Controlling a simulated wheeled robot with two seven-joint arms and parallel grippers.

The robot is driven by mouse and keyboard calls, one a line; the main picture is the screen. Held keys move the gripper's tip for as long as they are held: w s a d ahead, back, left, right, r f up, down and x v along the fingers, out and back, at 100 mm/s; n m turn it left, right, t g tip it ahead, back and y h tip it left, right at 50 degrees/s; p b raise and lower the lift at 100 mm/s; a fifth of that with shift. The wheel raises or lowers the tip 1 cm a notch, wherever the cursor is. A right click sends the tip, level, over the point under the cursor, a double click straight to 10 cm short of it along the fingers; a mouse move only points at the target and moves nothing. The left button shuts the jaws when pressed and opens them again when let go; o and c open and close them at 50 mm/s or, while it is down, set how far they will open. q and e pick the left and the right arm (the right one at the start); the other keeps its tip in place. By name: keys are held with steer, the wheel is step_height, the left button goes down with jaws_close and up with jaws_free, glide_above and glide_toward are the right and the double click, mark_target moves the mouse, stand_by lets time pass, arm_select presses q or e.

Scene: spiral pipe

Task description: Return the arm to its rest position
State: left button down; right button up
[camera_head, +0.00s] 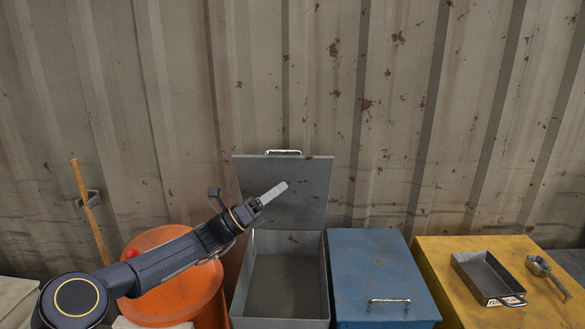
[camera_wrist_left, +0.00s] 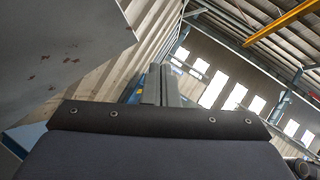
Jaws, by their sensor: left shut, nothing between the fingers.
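My left arm comes in from the lower left in the head view. It reaches up and to the right over an orange round container. Its gripper (camera_head: 273,194) is shut and empty, in front of the raised lid of an open grey box. In the left wrist view the two fingers (camera_wrist_left: 160,85) are together with nothing between them. The grey lid also shows at the upper left of that view (camera_wrist_left: 60,45). My right gripper is in neither view.
The open grey box (camera_head: 328,290) looks empty. A shut blue box (camera_head: 375,265) stands beside it. A yellow surface (camera_head: 440,258) holds a metal tray (camera_head: 487,277) and a small metal tool (camera_head: 545,272). The orange container (camera_head: 165,238) lies under my arm. A corrugated wall (camera_head: 400,100) stands behind.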

arm_select(q)
steer(key=s+d+f+m+g+y, duration=0.1)
steer(key=s+d+m+g+y, duration=0.15)
steer(key=s+m, duration=0.55)
steer(key=s+d+m+g+y, duration=0.1)
steer(key=s+m+g+y, duration=0.4)
steer(key=s, duration=0.4)
steer(key=s+a+f+m+t+y, duration=0.1)
steer(key=s+a+f+m+y, duration=0.2)
steer(key=s, duration=0.6)
steer(key=s+a+f+m+t+y, duration=0.1)
steer(key=s+a+f+m+y, duration=0.3)
steer(key=s+a+f+m, duration=0.2)
steer(key=s+a+f+m+t+y, duration=0.2)
steer(key=s+a+f+m, duration=0.3)
steer(key=s+a, duration=0.3)
steer(key=s+f+y, duration=0.1)
steer(key=s, duration=0.3)
steer(key=shift+s+a+m+y, duration=0.15)
steer(key=shift+s+m+y, duration=0.05)
steer(key=shift+m+y, duration=0.15)
steer(key=shift+f, duration=0.1)
